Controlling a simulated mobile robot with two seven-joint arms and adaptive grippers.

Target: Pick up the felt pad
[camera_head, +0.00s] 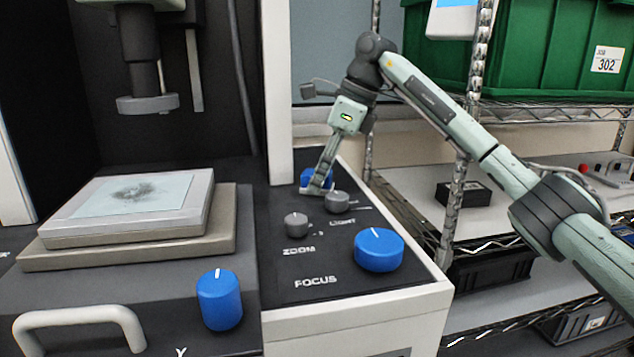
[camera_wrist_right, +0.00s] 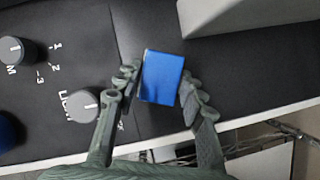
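A blue rectangular block, which looks like the felt pad (camera_wrist_right: 162,78), sits over the dark panel in the right wrist view. In the head view a blue patch of it (camera_head: 318,175) shows behind my right gripper (camera_head: 318,188) and is partly hidden. My right gripper also shows in the wrist view (camera_wrist_right: 160,85), with one finger on each side of the blue block. Its fingertips are very close to the block's sides, and I cannot tell whether they press on it. I cannot tell whether it is lifted. My left gripper is not in view.
Grey knobs (camera_head: 297,224) and (camera_head: 337,202) and a large blue focus knob (camera_head: 379,250) stand on the panel close to my right gripper. A measuring stage (camera_head: 120,255) is at left. A wire shelf with a green bin (camera_head: 540,45) stands at right.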

